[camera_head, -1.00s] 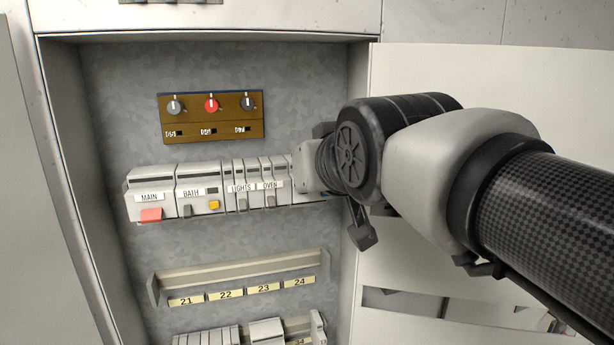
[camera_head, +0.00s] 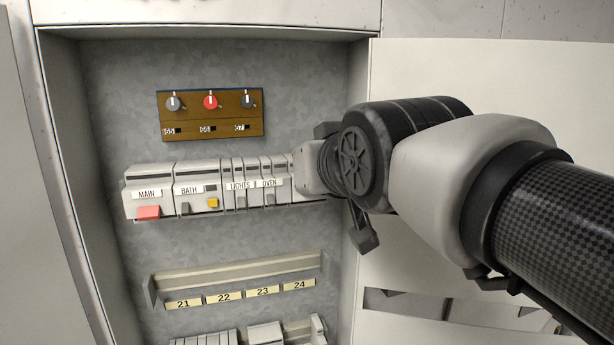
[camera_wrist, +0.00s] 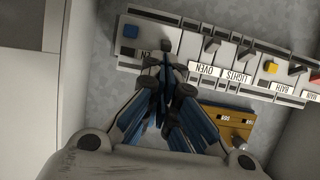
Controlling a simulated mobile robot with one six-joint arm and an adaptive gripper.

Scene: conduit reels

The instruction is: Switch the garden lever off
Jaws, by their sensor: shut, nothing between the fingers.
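A row of breakers (camera_head: 210,190) runs across the panel, with the labels MAIN, BATH, LIGHTS and OVEN legible in the head view. In the wrist view the row appears upside down. In the head view my wrist hides the garden breaker and the fingers.
A brown plate (camera_head: 211,115) with three knobs is above the row. An empty rail (camera_head: 240,270) with labels 21 to 24 is below. The cabinet's right side wall (camera_head: 352,270) is close to my wrist.

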